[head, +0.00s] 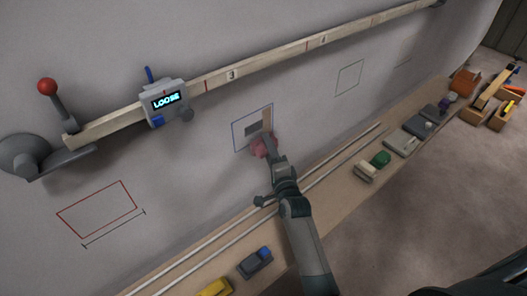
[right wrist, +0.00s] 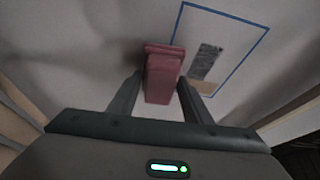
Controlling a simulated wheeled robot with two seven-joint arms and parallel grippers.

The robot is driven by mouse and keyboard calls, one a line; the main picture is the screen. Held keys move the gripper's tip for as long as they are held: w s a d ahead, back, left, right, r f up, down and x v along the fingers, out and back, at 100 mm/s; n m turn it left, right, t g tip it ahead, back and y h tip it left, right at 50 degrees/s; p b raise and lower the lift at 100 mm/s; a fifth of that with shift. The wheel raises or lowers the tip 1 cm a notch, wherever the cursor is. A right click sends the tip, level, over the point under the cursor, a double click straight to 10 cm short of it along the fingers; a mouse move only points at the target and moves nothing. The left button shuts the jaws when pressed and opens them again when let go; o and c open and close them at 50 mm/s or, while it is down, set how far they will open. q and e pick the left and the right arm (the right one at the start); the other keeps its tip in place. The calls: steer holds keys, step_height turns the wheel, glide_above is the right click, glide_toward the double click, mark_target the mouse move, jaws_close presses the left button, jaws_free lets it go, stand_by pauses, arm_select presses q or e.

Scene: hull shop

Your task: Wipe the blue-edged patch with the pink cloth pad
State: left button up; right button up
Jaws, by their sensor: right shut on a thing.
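The blue-edged patch (head: 239,138) is a blue outline on the pale wall, near the middle of the head view. It also shows in the right wrist view (right wrist: 232,28). Inside it are a dark grey smudge (right wrist: 206,62) and a tan strip (head: 267,117). My right gripper (head: 268,144) is shut on the pink cloth pad (right wrist: 162,72). The pad (head: 259,148) is at the patch's lower edge in the head view and beside its left edge in the wrist view. I cannot tell whether it touches the wall. My left gripper is not in view.
A wooden batten (head: 260,69) crosses the wall above, with a grey box (head: 164,103) reading "LOOSE" and a red-knobbed lever (head: 47,88). A red outline (head: 97,208) is at lower left. Below, a ledge (head: 195,262) carries rods, blocks and tools.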

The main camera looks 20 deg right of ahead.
steer(key=shift+d, duration=0.2)
steer(key=shift+w+a, duration=0.25)
steer(key=shift+w, duration=0.35)
stand_by(0.4)
steer(key=shift+r+p, duration=1.55)
steer(key=shift+r, duration=0.1)
steer(key=shift+w+a+r, duration=0.1)
